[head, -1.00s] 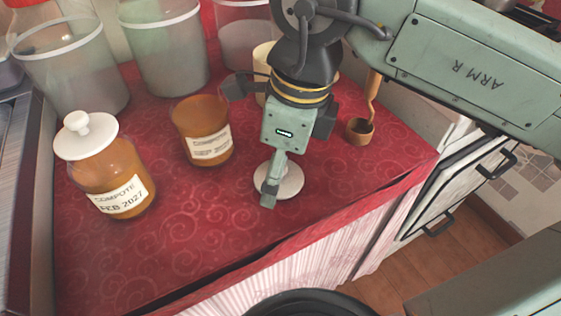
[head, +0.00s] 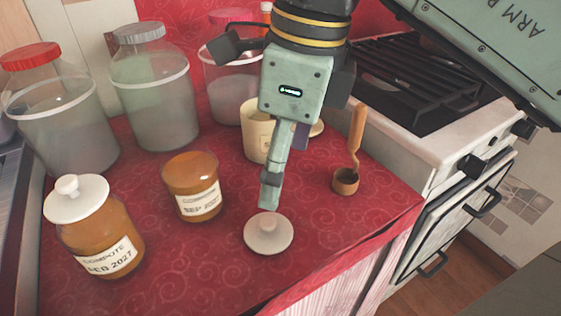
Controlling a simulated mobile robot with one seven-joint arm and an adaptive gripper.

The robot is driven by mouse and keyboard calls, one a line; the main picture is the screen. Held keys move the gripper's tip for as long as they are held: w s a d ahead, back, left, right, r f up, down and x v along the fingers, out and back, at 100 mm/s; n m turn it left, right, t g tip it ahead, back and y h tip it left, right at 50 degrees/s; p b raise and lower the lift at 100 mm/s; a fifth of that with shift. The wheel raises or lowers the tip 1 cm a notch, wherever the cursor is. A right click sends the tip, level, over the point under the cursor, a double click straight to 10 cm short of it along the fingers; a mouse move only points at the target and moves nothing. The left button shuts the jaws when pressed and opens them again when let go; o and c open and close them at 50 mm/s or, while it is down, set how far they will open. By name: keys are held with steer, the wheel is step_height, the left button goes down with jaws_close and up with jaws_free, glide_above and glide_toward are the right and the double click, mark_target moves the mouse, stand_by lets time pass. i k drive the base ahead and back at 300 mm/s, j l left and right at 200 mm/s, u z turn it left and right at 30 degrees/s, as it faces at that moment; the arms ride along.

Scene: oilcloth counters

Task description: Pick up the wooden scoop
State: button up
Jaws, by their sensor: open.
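The wooden scoop (head: 346,180) stands on the red counter, right of my gripper, with its small round bowl down and its handle (head: 357,130) pointing up. My gripper (head: 270,193) hangs over the counter and is open and empty. One finger hides much of the other from this angle.
A cream canister (head: 257,133) stands behind my gripper. Compote jars (head: 191,177) (head: 95,235) stand at left, with large clear jars (head: 153,90) behind. A stove (head: 425,85) borders the counter at right. Cloth around the scoop is clear.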

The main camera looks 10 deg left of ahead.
mark_target(346, 180)
steer(key=k, duration=1)
